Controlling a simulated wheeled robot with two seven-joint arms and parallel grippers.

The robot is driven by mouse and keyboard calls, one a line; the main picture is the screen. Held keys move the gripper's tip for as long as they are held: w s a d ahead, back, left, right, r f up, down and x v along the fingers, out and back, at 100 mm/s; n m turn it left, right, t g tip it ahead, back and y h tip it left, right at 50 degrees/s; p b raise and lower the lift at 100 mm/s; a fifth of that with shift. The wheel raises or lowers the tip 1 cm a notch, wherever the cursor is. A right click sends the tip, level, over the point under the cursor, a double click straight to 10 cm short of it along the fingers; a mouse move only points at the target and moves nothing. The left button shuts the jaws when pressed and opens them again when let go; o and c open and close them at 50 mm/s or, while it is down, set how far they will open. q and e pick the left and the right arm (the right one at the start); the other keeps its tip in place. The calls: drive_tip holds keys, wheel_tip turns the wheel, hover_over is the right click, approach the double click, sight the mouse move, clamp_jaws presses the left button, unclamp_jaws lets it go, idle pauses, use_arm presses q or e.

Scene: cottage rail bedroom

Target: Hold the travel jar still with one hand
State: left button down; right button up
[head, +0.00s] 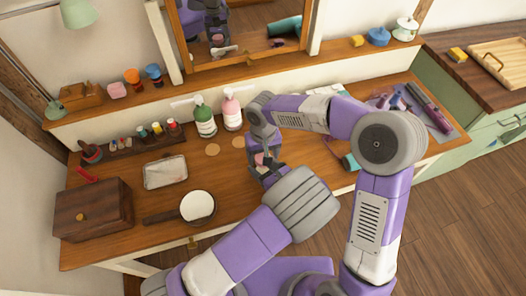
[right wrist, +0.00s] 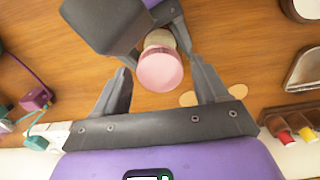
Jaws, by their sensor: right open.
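The travel jar (right wrist: 160,68) has a pink lid and a pale body. It shows as a small pink patch (head: 259,158) in the head view, mostly hidden by my grippers. My left gripper (head: 264,172) reaches in from the front. In the right wrist view its dark fingers (right wrist: 178,28) close around the jar's pale body. My right gripper (head: 262,150) comes down from above. In the right wrist view its fingers (right wrist: 158,75) are open, one on each side of the pink lid, with visible gaps.
Green (head: 204,118) and pink (head: 231,112) pump bottles stand behind the grippers. Two tan discs (head: 212,149) lie on the tabletop. A metal tray (head: 165,172), a round hand mirror (head: 197,206) and a wooden box (head: 94,210) are at left. A hairdryer-like purple tool (head: 428,107) lies at right.

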drive_tip(key=c, duration=1.1)
drive_tip(key=n, duration=0.6)
drive_tip(key=shift+r, duration=0.15)
drive_tip(key=shift+r, duration=1)
drive_tip(key=shift+r, duration=2)
use_arm(q)
drive_tip(key=shift+c, duration=0.5)
unclamp_jaws()
